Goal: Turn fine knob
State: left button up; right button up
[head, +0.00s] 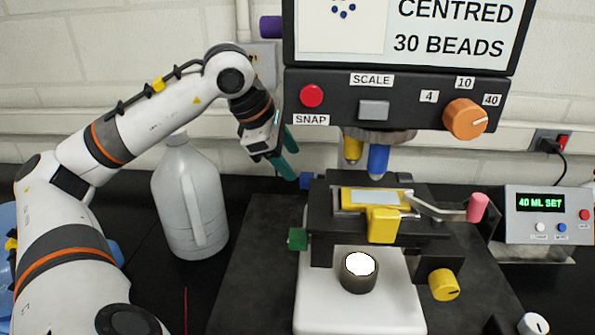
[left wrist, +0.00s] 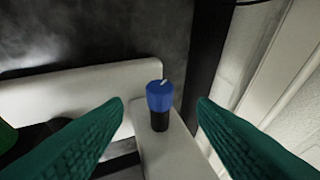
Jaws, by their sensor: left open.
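A blue knob with a white pointer mark and a black shaft (left wrist: 159,97) shows in the left wrist view, between the two fingertips in the picture and apart from both. In the head view the small blue knob (head: 305,181) sits at the left side of the microscope, just below the fingers. No label marks it as the fine knob. My left gripper (head: 291,163) has green fingers, points downward and is open and empty; it also shows in the left wrist view (left wrist: 160,103). My right gripper is not in view.
The microscope stage (head: 382,236) carries a yellow-edged slide. A green knob (head: 297,239) and a yellow knob (head: 444,285) sit lower on the microscope. A white jug (head: 190,200) stands left. A control box (head: 545,216) stands right.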

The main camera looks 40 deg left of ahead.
pick_arm(q)
jog(key=v, duration=0.6)
jog(key=shift+p, duration=0.35)
jog(key=shift+f, duration=0.15)
dwell(2.1)
